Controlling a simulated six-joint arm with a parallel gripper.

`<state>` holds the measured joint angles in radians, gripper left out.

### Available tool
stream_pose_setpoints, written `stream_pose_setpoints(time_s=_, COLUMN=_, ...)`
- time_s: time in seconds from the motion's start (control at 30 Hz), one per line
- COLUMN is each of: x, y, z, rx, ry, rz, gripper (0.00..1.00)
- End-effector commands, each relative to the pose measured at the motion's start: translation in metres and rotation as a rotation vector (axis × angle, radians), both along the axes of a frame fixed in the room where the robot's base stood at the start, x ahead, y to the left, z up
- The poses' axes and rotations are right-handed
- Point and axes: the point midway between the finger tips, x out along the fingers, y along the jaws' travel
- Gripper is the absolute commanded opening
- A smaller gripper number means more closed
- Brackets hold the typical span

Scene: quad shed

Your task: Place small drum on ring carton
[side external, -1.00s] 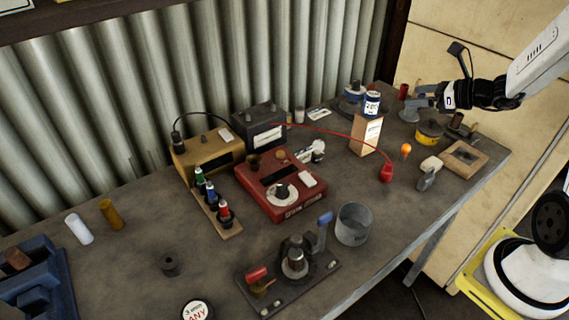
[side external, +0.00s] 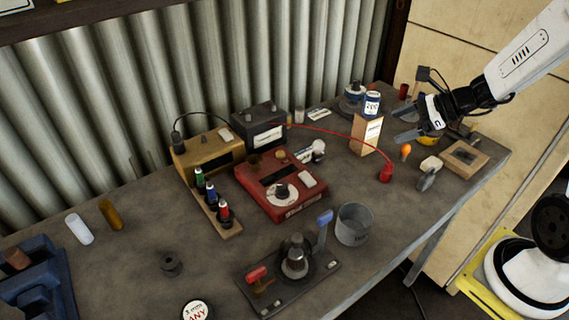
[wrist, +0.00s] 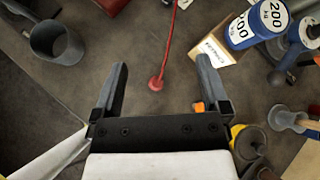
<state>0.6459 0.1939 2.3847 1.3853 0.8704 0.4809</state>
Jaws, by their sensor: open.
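The small drum (side external: 372,103), blue and white with a number on it, stands upright on top of the tan carton (side external: 366,136), which has a white label. In the wrist view the drum (wrist: 241,30) and the labelled carton (wrist: 211,49) are at the upper right, beyond my right finger. My gripper (side external: 403,126) is open and empty, to the right of the carton and apart from it in the side view. In the wrist view both fingers (wrist: 160,78) are spread with only bare bench and a red wire end between them.
A red wire ends at a red bulb-shaped piece (side external: 386,173) in front of the carton. An orange bulb (side external: 406,150), a yellow tin (side external: 428,141) and a wooden tray (side external: 480,160) are near my gripper. A grey metal can (side external: 354,226) stands at the bench's front edge.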

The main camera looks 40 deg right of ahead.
Motion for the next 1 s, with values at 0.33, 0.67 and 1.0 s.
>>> stream_pose_setpoints(time_s=0.33, x=-0.045, y=0.059, z=-0.035, rx=-0.458, ry=0.048, rz=0.661, gripper=0.96)
stream_pose_setpoints(time_s=0.67, x=-0.070, y=0.078, z=-0.050, rx=-0.898, ry=-0.059, rz=1.303, gripper=0.96)
stream_pose_setpoints(time_s=1.0, x=-0.069, y=0.093, z=-0.048, rx=-1.261, ry=-0.272, rz=1.841, gripper=0.96)
